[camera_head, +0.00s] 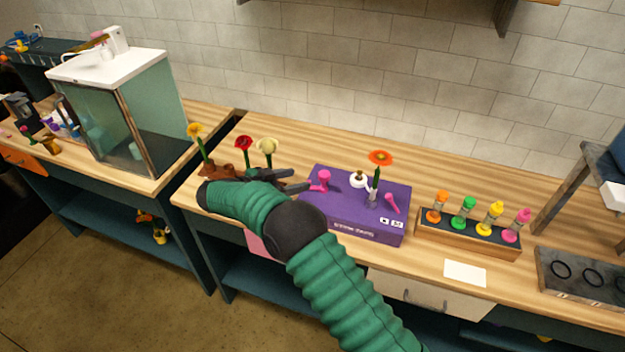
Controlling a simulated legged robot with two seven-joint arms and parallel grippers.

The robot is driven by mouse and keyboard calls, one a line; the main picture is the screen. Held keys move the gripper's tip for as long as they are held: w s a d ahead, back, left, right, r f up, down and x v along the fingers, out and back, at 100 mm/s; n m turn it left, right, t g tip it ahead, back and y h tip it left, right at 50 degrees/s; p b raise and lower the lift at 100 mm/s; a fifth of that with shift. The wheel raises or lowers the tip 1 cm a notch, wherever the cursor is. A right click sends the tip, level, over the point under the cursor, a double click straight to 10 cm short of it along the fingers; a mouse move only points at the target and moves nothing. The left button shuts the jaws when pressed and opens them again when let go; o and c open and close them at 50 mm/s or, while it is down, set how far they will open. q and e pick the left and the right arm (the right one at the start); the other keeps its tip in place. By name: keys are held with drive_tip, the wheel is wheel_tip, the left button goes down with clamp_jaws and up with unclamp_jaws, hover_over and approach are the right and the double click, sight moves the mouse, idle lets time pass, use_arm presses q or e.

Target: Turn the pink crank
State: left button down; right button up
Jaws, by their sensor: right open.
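A purple box (345,222) stands on the wooden counter. A pink crank (322,178) sits at its left end, with a knob standing up. A second pink piece (392,203), like a small lever, is at the right of the box top. My right gripper (304,181) is open, its dark fingers pointing right toward the crank's left side. The fingertips are close to the crank; I cannot tell whether they touch it. My green-sleeved right arm covers part of the counter's front edge. My left gripper is not in view.
An orange flower (380,158) stands upright on the box, beside a small white round piece (359,180). Several flowers stand in a brown holder (222,170) behind my wrist. A wooden rack (467,243) of coloured bottles is to the right. A glass tank (165,110) stands at left.

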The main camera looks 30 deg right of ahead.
drive_tip(key=v, duration=0.4)
drive_tip(key=shift+a+r, duration=0.1)
drive_tip(key=shift+a, duration=0.2)
drive_tip(key=shift+d, duration=0.1)
drive_tip(key=shift+w, duration=0.1)
idle(0.4)
